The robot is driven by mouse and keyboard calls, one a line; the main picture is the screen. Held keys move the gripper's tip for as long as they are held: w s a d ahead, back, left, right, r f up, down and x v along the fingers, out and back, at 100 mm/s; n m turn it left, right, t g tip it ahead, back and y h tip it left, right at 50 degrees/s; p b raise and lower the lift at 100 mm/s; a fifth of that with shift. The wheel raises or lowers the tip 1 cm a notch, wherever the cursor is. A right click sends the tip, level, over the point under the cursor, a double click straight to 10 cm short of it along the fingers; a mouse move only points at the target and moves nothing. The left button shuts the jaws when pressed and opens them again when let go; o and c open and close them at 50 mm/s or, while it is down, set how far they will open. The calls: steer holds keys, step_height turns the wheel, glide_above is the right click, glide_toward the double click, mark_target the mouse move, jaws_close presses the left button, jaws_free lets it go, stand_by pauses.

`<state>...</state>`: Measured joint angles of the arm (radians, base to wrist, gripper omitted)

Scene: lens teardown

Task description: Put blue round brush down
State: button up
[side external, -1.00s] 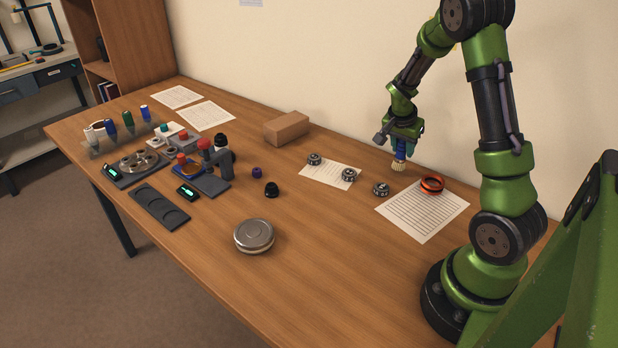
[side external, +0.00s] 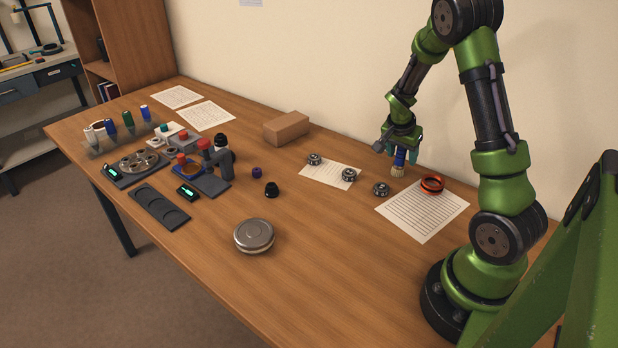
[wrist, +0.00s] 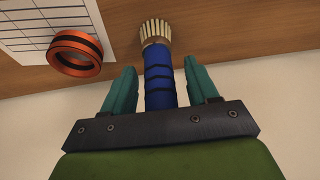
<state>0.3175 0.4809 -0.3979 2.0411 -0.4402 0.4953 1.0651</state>
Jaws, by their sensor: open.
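The blue round brush (wrist: 160,82) has a blue handle with dark bands and pale bristles. In the wrist view it stands between the two teal fingers of my gripper (wrist: 162,90), with a gap on each side of the handle. In the side view the brush (side external: 399,160) points bristles down, and its tip is at or just above the table near the wall; I cannot tell if it touches. My gripper (side external: 402,150) is open around the handle, whose upper part is hidden by the fingers there.
An orange ring (side external: 432,184) lies on a lined sheet (side external: 420,217) close to the right of the brush. A cardboard box (side external: 287,128) stands by the wall. A round metal tin (side external: 254,235) sits near the front edge.

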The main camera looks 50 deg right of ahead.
steer(key=v, duration=1.2)
steer(key=s+a+r+n+t+y, duration=0.2)
steer(key=a+r+n, duration=0.1)
steer(key=a, duration=0.6)
steer(key=s+a+r+n+t+y, duration=0.2)
steer(key=a+n, duration=0.4)
steer(key=a, duration=0.4)
steer(key=s+a+r+n+t+y, duration=0.1)
steer(key=a+r+n+t+y, duration=0.1)
steer(key=a, duration=0.8)
step_height(320, 180, up, 2)
steer(key=n+t, duration=0.1)
steer(key=n, duration=0.2)
steer(key=shift+s+r, duration=0.25)
steer(key=shift+s, duration=0.15)
